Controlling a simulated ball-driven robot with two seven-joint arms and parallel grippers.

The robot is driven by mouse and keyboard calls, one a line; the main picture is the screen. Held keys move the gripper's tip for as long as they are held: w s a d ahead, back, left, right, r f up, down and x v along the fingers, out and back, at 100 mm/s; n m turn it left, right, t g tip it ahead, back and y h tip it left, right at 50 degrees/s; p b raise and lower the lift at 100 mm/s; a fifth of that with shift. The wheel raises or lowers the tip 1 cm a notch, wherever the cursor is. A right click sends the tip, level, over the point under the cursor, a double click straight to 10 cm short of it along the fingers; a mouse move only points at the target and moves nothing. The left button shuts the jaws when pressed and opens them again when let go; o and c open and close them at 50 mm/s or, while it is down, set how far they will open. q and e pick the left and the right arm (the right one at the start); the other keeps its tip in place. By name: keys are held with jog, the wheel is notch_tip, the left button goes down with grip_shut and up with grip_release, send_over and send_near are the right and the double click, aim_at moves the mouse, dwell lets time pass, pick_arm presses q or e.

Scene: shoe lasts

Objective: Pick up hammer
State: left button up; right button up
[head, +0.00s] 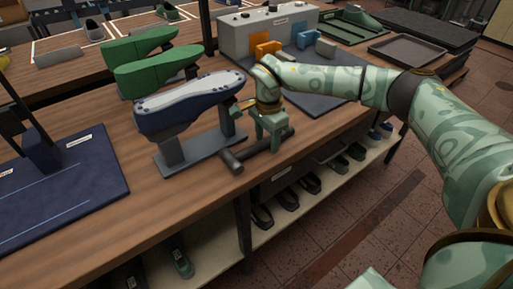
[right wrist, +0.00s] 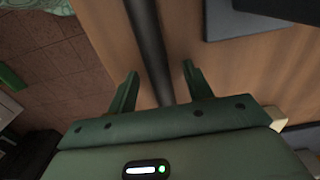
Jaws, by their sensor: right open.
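The hammer (head: 233,163) lies on the wooden bench near its front edge, with its dark head toward the left and its handle running right and away. My right gripper (head: 270,145) reaches down over the handle from above. In the right wrist view the dark handle (right wrist: 148,38) runs between the two green fingers of my right gripper (right wrist: 160,68). The fingers are open, with a gap on each side of the handle. Part of the handle is hidden behind the gripper in the head view. My left gripper is not in view.
A navy shoe last (head: 190,103) on a grey stand (head: 200,150) is close left of my right gripper. Green lasts (head: 150,72) stand behind it. A grey box (head: 265,32) with orange blocks is at the back. A dark blue board (head: 75,190) lies left. Shoes fill the shelf below.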

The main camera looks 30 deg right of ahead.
jog(key=c, duration=1.1)
jog(key=shift+r, duration=0.1)
